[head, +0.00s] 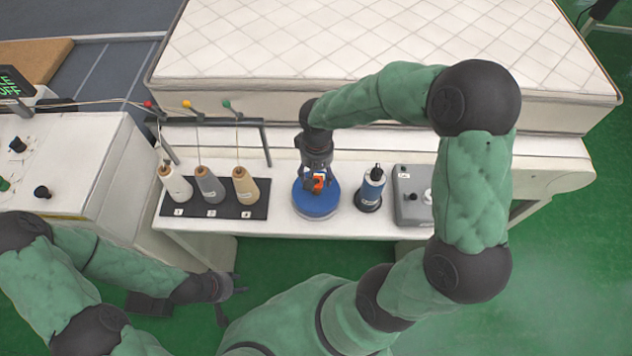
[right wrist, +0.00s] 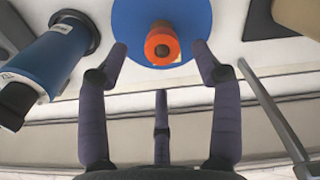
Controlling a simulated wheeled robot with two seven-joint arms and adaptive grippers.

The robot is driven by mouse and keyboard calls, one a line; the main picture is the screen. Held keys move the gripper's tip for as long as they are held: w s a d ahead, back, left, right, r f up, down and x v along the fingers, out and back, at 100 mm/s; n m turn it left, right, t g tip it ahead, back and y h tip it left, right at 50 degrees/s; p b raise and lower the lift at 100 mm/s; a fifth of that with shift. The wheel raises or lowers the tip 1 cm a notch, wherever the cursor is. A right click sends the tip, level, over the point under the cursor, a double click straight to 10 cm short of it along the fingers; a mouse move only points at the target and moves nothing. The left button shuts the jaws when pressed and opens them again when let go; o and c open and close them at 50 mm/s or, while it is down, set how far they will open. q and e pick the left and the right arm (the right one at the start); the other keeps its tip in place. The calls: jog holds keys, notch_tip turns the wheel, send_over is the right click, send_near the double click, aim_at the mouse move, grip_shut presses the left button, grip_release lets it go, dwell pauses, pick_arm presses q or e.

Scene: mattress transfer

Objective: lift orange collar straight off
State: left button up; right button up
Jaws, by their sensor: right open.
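The orange collar (head: 319,182) sits near the middle of the round blue disc (head: 318,205) on the white bench. In the right wrist view the orange collar (right wrist: 158,46) is a short ring with a darker centre, in front of the blue disc (right wrist: 190,14). My right gripper (right wrist: 161,52) is open, with its dark fingers spread on either side of the collar and apart from it. In the head view my right gripper (head: 316,178) hangs over the disc and partly hides the collar. My left gripper (head: 232,297) is open and empty, low in front of the bench.
Three thread cones (head: 210,185) stand on a dark board left of the disc. A quilted mattress (head: 370,40) lies behind.

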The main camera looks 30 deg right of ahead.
aim_at(316, 177)
jog(key=f, duration=0.4)
jog(key=shift+w+f+b, duration=0.25)
jog(key=shift+f+b, duration=0.05)
jog(key=shift+b, duration=0.05)
jog(key=c, duration=1.3)
jog(key=shift+r, duration=0.15)
jog(key=shift+r, duration=0.55)
jog(key=w+a+r, duration=0.1)
jog(key=a+r, duration=0.3)
jog(key=w+a+r+p, duration=0.1)
jog(key=a+r, duration=0.2)
jog(key=a, duration=0.2)
jog(key=w+a+r, duration=0.1)
jog(key=a+r, duration=0.3)
jog(key=shift+w+a+r+p, duration=0.2)
jog(key=shift+a+r+p, duration=0.1)
jog(key=shift+r+p, duration=0.1)
